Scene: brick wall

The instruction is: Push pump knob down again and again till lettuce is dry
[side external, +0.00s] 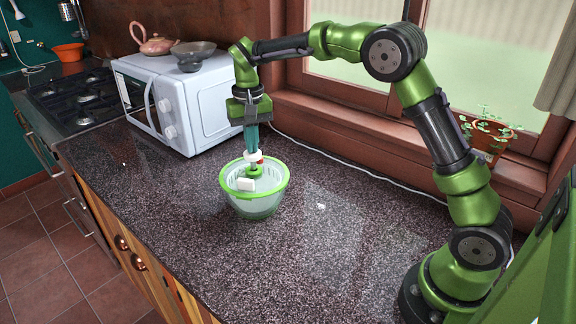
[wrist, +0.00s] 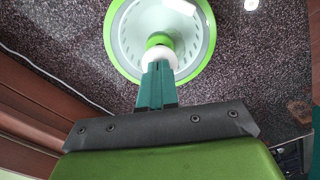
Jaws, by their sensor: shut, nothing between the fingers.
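The salad spinner (side external: 254,204) stands upright on the dark speckled counter, a clear bowl with a bright green rim. Its pump knob (side external: 253,156) is white and sits on a green stem at the middle of the lid. My gripper (side external: 252,148) is shut and points down from above, its tips at the knob; I cannot tell whether they touch it. In the wrist view, the green fingers (wrist: 157,85) lie together over the white knob (wrist: 158,55) and cover part of it. The spinner's lid (wrist: 134,40) shows around them. No lettuce can be made out.
A white microwave (side external: 185,98) with a teapot (side external: 152,40) and a grey bowl (side external: 193,51) on top stands behind and left of the spinner. A potted plant (side external: 487,136) is on the window sill. The counter (side external: 340,235) right of the spinner is mostly clear.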

